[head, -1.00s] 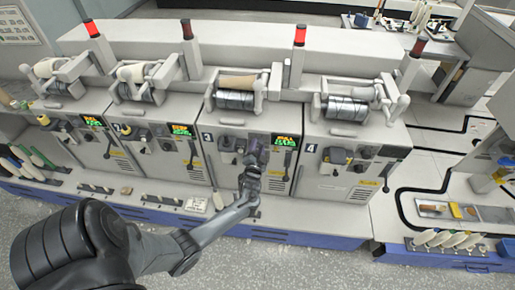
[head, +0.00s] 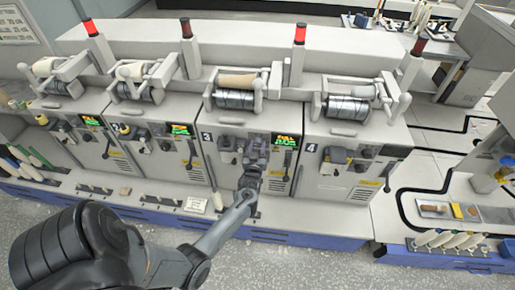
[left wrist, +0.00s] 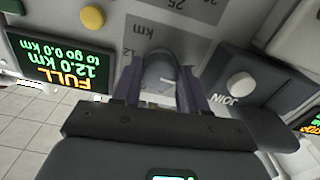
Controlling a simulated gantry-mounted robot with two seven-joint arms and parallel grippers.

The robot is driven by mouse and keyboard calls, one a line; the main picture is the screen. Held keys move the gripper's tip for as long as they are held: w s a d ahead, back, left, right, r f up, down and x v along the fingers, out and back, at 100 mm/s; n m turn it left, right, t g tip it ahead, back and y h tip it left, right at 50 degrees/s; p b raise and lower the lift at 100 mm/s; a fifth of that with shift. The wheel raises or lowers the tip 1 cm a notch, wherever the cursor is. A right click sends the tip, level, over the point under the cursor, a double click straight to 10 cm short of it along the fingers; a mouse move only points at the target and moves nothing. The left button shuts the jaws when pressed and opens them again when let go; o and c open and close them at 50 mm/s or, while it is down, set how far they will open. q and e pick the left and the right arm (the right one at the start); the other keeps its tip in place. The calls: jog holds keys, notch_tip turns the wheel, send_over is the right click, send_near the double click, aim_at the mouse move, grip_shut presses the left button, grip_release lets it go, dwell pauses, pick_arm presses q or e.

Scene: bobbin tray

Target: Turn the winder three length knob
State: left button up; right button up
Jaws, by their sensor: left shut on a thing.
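Winder three (head: 233,125), marked with a 3, is the third machine from the left in the head view. My left gripper (head: 256,146) is at its front panel, just left of its lit display (head: 286,141). In the left wrist view my left gripper (left wrist: 160,78) has its two fingers on either side of a grey rounded length knob (left wrist: 160,64) and is shut on it. Dial marks of 12 and 25 km show beyond the knob. The display (left wrist: 62,65) reads FULL, 12.0 km, to go 0.0 km, upside down. My right gripper is not in view.
A JOIN control with a pale round button (left wrist: 240,84) sits beside the knob, and a yellow button (left wrist: 92,17) is on the other side. Winder four (head: 345,165) stands to the right. A dark lever (head: 287,166) hangs near the display.

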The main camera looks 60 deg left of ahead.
pick_arm(q)
jog(key=shift+n, duration=1.4)
jog(key=o, duration=1.1)
jog(key=shift+c, duration=0.2)
jog(key=v, duration=1.1)
jog(key=shift+p, duration=0.4)
